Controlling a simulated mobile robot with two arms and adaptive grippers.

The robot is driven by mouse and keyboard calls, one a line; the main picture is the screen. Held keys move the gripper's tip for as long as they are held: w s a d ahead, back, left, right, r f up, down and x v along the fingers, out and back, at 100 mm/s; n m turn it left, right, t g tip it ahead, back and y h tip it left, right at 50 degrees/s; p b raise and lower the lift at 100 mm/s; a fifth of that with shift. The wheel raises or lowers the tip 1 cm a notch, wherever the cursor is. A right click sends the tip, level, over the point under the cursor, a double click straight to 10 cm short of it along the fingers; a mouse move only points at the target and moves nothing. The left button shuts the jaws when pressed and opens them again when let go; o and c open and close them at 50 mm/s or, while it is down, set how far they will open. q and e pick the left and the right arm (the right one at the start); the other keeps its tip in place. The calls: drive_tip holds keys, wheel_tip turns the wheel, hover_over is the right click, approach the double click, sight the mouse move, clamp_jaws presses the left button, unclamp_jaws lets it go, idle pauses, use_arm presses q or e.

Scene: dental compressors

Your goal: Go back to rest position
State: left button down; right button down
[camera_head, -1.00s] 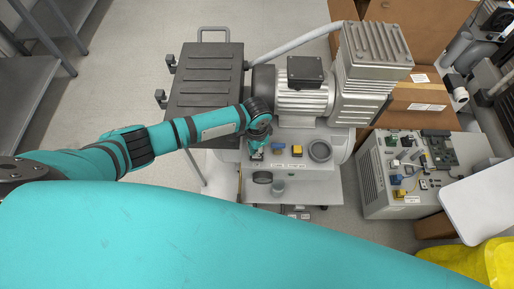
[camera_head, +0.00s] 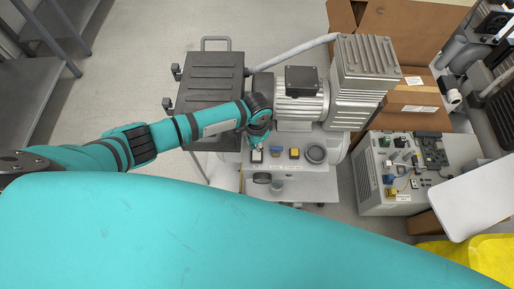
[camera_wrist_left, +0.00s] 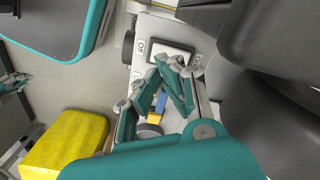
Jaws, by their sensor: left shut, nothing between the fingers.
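My left arm reaches in from the left in the head view. Its gripper (camera_head: 257,146) is over the front panel of the compressor (camera_head: 303,98), beside a rocker switch (camera_head: 257,156). In the left wrist view my left gripper (camera_wrist_left: 172,68) is shut and empty, with its fingertips close to the switch (camera_wrist_left: 165,50), which has "Off" printed beside it. I cannot tell whether the fingertips touch the switch. My right gripper is not in view.
A blue part (camera_head: 275,151), a yellow part (camera_head: 294,153) and a grey ring (camera_head: 316,153) sit right of the switch. A grey cabinet with electronics (camera_head: 385,185) and cardboard boxes (camera_head: 415,60) stand at right. Floor (camera_head: 130,75) is open at left.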

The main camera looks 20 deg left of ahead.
use_arm(q)
drive_tip(key=shift+r, duration=0.25)
idle(0.3)
drive_tip(key=s+d+r+h, duration=0.3)
drive_tip(key=s+d+r, duration=0.2)
drive_tip(key=s+d, duration=0.35)
drive_tip(key=s+a+r+n+t+y, duration=0.1)
drive_tip(key=s+a+r+n+t, duration=0.15)
drive_tip(key=s+a+r, duration=0.4)
drive_tip(key=s+a+r+n+t+y, duration=0.15)
drive_tip(key=s+a+r+n, duration=0.25)
drive_tip(key=a, duration=0.5)
wheel_tip(320, 180, down, 25)
drive_tip(key=s+g, duration=0.1)
drive_tip(key=g, duration=0.1)
drive_tip(key=s+a+f+g, duration=0.1)
drive_tip(key=s+a+f, duration=0.2)
drive_tip(key=s+f, duration=1.4)
drive_tip(key=shift+s+f, duration=0.2)
drive_tip(key=shift+f, duration=0.05)
